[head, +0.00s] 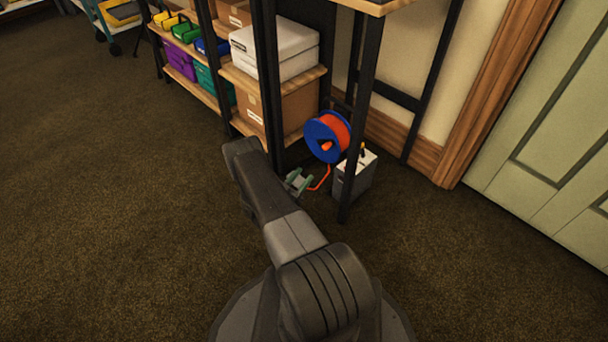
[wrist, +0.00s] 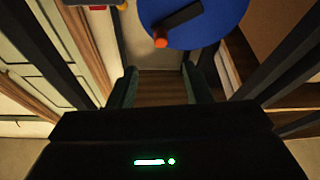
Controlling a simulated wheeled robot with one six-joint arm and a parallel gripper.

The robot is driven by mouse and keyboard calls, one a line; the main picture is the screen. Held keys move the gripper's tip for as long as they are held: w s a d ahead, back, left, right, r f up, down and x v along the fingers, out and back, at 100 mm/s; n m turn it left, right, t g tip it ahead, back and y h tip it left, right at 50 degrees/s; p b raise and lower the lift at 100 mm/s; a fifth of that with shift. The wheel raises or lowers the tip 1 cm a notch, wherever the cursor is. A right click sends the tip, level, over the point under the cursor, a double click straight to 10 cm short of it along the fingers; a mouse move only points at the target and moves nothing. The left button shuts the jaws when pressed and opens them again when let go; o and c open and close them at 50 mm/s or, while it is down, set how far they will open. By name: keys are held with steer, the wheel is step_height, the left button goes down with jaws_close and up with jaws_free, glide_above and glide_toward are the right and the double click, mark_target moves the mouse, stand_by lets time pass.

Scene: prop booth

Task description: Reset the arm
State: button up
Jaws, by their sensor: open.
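My gripper (wrist: 160,82) is open in the wrist view, with its two dark green fingers apart and nothing between them. In the head view my gripper (head: 298,181) shows small and greenish, low beside the shelf, partly hidden by my own arm. My arm reaches forward over the carpet, bent at its far end.
A blue reel with orange cord (head: 327,137) is close to my gripper; its blue disc (wrist: 215,22) fills the wrist view's top. A grey box (head: 354,180) stands by a black shelf post (head: 357,130). A door (head: 550,130) is right. Carpet (head: 110,200) is clear at left.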

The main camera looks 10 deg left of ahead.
mark_target(324, 149)
steer(key=b+x, duration=0.3)
steer(key=x, duration=1.1)
steer(key=shift+a, duration=0.1)
